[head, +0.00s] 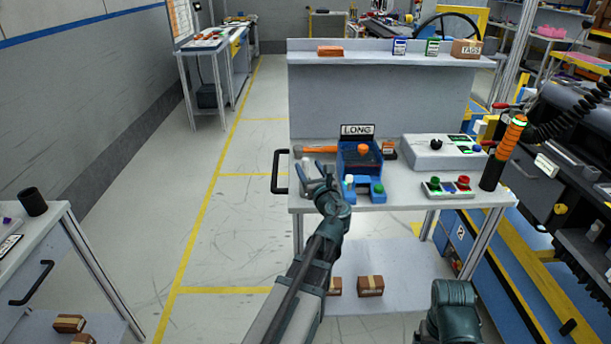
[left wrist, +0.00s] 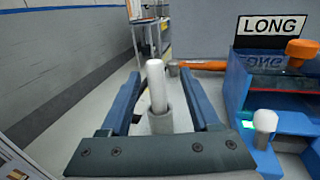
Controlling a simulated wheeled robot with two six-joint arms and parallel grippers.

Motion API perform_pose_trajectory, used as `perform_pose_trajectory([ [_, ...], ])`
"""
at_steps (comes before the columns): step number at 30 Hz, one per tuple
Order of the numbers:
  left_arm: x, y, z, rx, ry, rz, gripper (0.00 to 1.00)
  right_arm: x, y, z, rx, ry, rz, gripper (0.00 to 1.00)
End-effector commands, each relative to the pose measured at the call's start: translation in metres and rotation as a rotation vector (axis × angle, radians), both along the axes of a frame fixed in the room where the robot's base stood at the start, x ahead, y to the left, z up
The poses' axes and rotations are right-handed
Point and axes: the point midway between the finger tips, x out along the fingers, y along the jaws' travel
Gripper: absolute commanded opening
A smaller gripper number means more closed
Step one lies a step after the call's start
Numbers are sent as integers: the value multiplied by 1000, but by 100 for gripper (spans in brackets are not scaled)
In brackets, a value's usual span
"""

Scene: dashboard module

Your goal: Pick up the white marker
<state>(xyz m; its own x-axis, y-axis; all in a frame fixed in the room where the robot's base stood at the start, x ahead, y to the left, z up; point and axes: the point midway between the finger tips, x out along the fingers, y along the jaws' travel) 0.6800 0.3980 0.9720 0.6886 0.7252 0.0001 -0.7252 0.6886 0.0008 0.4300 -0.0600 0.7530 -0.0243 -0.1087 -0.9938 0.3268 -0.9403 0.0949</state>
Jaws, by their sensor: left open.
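The white marker (left wrist: 156,85) stands upright in a grey cylindrical holder (left wrist: 163,122) in the left wrist view. My left gripper (left wrist: 160,92) is open, with one blue finger on each side of the marker and a gap to each. In the head view my left gripper (head: 318,168) is over the left end of the workbench, left of the blue LONG stand (head: 360,152). The marker is hard to make out among the fingers there. My right gripper is out of view; only a part of my right arm shows at the bottom.
A second white-topped piece (left wrist: 265,121) sits on the blue stand, right of my fingers. An orange-handled tool (head: 318,149) lies behind the gripper. A grey control box (head: 437,152) and a button panel (head: 447,188) stand further right on the bench (head: 400,200).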

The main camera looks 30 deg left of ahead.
Motion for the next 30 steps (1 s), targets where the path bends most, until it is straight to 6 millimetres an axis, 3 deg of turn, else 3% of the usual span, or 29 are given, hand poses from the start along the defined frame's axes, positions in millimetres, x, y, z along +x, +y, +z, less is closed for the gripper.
perform_pose_trajectory([
  [13, 31, 39, 5, 0, 0, 2, 63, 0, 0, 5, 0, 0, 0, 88],
  [21, 32, 41, 5, 0, 0, 0, 63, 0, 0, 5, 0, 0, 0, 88],
  [30, 32, 41, 5, 0, 0, 0, 9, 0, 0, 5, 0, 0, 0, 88],
])
